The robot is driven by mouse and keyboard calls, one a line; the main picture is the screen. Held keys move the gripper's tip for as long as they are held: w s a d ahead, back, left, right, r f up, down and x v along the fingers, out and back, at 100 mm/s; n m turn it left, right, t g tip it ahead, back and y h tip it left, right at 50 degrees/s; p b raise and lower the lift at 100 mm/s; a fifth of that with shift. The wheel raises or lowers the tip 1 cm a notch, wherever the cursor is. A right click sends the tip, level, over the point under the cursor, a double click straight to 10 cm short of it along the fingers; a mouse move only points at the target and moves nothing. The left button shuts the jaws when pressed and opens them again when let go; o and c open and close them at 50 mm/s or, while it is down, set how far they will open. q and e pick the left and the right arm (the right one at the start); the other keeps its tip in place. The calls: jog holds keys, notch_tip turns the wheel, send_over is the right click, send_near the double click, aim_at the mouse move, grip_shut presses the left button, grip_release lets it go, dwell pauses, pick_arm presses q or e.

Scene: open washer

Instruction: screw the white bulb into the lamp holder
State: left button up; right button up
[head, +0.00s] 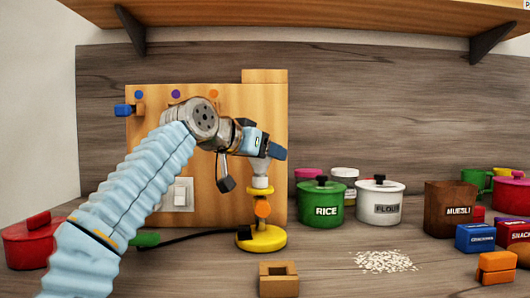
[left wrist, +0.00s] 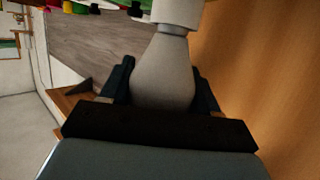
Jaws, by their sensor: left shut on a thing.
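The white bulb (left wrist: 165,72) is between the dark fingers of my left gripper (left wrist: 163,88) in the left wrist view, and the gripper is shut on it. The bulb's narrow end meets a white cylinder (left wrist: 177,12), the lamp holder; how far it sits inside cannot be told. In the head view, the left gripper (head: 264,147) points down over the lamp. The bulb (head: 260,168) shows just below the fingers, upright above the lamp holder (head: 260,191). The lamp has a yellow round base (head: 263,240) and an orange knob on its stem. My right gripper is not in view.
A wooden board (head: 240,110) with a light switch (head: 180,194) stands behind the lamp. A wooden block (head: 278,279) lies in front. RICE (head: 320,203) and FLOUR (head: 380,203) pots stand right. Spilled grains (head: 384,261) lie on the counter. A shelf (head: 300,14) is overhead.

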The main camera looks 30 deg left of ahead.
pick_arm(q)
jog(key=shift+f, duration=0.25)
jog(key=o, duration=1.1)
jog(key=shift+r, duration=0.1)
jog(key=v, duration=0.6)
jog(key=s+d, duration=0.1)
jog(key=s, duration=0.2)
jog(key=s+d, duration=0.4)
jog(key=s, duration=0.1)
jog(key=shift+s, duration=0.3)
